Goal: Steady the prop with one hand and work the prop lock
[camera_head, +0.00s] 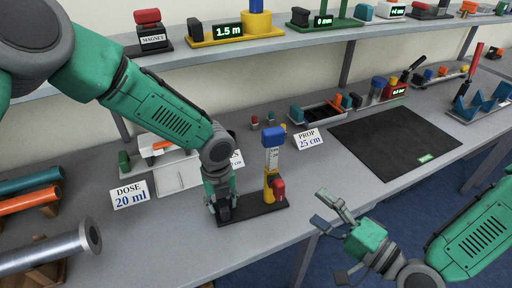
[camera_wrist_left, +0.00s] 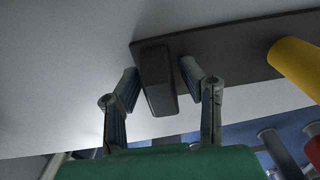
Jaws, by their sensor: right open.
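The prop is a yellow post (camera_head: 268,187) with a white scale (camera_head: 272,159), a blue top (camera_head: 273,136) and a red lock knob (camera_head: 279,188). It stands upright on a dark base plate (camera_head: 252,211) near the table's front edge. A dark block (camera_head: 223,212) rises from the plate's left end. My left gripper (camera_head: 223,205) points down with one finger either side of this block. In the left wrist view the open fingers (camera_wrist_left: 160,80) flank the block (camera_wrist_left: 158,98), with a narrow gap at the right finger. My right gripper (camera_head: 335,235) is open and empty, in front of the table.
A "PROP 25 cm" card (camera_head: 308,139) stands behind the prop. A black mat (camera_head: 390,140) lies to the right. A "DOSE 20 ml" card (camera_head: 130,194) and several pipes (camera_head: 35,201) are at the left. A shelf (camera_head: 215,56) runs above the table's back.

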